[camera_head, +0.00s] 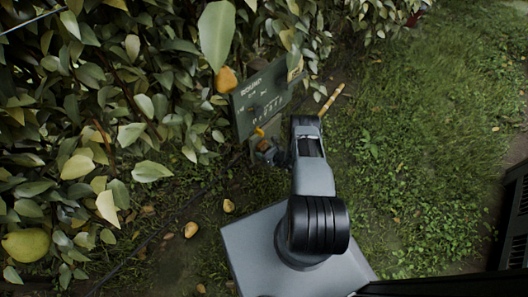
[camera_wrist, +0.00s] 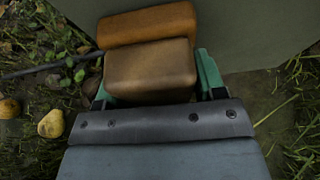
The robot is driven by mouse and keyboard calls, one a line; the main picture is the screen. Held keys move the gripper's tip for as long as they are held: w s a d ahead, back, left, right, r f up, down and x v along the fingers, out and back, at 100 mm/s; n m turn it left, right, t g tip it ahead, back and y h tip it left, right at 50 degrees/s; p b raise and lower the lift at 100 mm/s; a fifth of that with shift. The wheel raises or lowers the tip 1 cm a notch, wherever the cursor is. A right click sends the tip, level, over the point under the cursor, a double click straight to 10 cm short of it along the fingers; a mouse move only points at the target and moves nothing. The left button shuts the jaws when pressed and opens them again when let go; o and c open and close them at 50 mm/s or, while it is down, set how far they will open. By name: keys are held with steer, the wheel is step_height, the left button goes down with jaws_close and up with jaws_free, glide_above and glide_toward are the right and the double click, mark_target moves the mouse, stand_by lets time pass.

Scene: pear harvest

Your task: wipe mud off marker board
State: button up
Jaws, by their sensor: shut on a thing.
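The marker board (camera_head: 262,96) is a dark green panel with pale lettering, standing at the hedge's edge near the top middle of the head view. Its surface (camera_wrist: 235,32) fills the top of the wrist view. Small dark marks show among the lettering; I cannot tell which are mud. My gripper (camera_wrist: 153,85) is shut on a brown and orange sponge-like block (camera_wrist: 150,66), held between its green fingers. The block is at the board's lower part, close to its face; I cannot tell whether it touches. In the head view my arm partly hides my gripper (camera_head: 268,148).
Leafy branches (camera_head: 90,110) crowd the left, with a green pear (camera_head: 25,245) low there. A yellow striped stick (camera_head: 330,98) is right of the board. Open grass (camera_head: 420,130) lies right.

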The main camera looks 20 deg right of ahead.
steer(key=shift+r, duration=0.45)
steer(key=shift+w+d+f+b, duration=0.15)
steer(key=shift+w+d+b, duration=0.1)
steer(key=shift+d+b, duration=0.25)
steer(key=shift+w+d+f+b, duration=0.1)
steer(key=shift+w+d+b, duration=0.15)
steer(key=shift+d+b, duration=0.2)
steer(key=shift+w+d+r+b, duration=0.1)
steer(key=shift+w+d+b, duration=0.35)
steer(key=shift+d+b, duration=0.35)
steer(key=shift+w+d+r+b, duration=0.1)
steer(key=shift+w+d+b, duration=0.4)
steer(key=shift+d+b, duration=0.3)
steer(key=shift+w+d+b, duration=0.45)
steer(key=shift+d+b, duration=0.35)
steer(key=shift+c, duration=0.3)
steer(key=d, duration=0.1)
steer(key=w+d, duration=0.1)
steer(key=d, duration=0.2)
steer(key=shift+w+d+b, duration=0.15)
steer(key=shift+w+b, duration=0.2)
steer(key=shift+w, duration=0.05)
